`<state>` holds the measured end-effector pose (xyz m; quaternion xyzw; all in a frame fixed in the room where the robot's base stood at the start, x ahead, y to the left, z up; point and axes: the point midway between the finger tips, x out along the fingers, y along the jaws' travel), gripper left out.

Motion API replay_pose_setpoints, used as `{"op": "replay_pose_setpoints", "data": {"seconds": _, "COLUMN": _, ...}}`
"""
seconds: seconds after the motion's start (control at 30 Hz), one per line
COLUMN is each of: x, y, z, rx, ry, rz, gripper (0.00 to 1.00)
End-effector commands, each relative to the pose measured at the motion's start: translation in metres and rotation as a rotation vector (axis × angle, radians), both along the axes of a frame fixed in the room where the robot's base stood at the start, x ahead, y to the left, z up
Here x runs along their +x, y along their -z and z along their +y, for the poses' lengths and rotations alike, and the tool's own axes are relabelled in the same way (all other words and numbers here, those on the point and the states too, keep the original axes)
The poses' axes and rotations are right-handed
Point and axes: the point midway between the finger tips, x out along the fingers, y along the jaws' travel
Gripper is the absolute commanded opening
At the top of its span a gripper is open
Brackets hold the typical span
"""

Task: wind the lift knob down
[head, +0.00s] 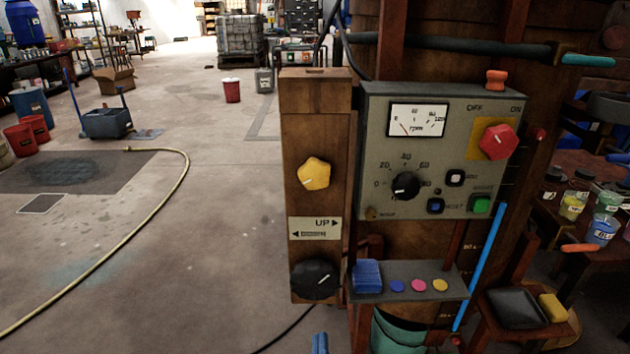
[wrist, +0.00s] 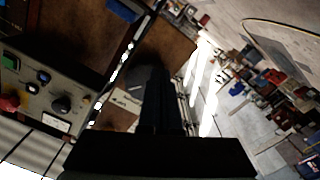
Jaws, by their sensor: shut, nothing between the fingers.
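A wooden post (head: 317,130) carries a yellow lobed knob (head: 314,174) above and a large black knob (head: 315,279) below. The black knob's white mark points up and right. An "UP" plate (head: 315,228) with arrows both ways sits between the knobs, so which one is the lift knob is not plainly marked. My gripper (wrist: 161,85) is shut and empty in the wrist view, its fingers reaching towards the dark lower-knob area beside the plate (wrist: 126,101). Whether it touches the knob is too dark to tell. My gripper does not clearly show in the head view.
A grey control panel (head: 437,125) with a meter, red switch and black dial stands close right of the post. A small shelf (head: 452,293) with a blue block (head: 367,276) and coloured discs juts out beside the black knob. The floor left is mostly open, with a yellow hose (head: 184,180).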

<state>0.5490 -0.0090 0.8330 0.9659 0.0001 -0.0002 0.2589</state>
Motion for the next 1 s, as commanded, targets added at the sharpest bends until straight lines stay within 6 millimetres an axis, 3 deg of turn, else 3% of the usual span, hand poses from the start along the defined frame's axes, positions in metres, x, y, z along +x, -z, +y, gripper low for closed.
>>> {"op": "replay_pose_setpoints", "data": {"seconds": 0.5, "x": 0.058, "y": 0.001, "z": 0.0, "rx": 0.0, "ry": 0.001, "rz": -0.003, "gripper": 0.0}}
{"op": "replay_pose_setpoints", "data": {"seconds": 1.0, "x": 0.067, "y": 0.0, "z": 0.0, "rx": 0.0, "ry": 0.0, "rz": 0.0, "gripper": 0.0}}
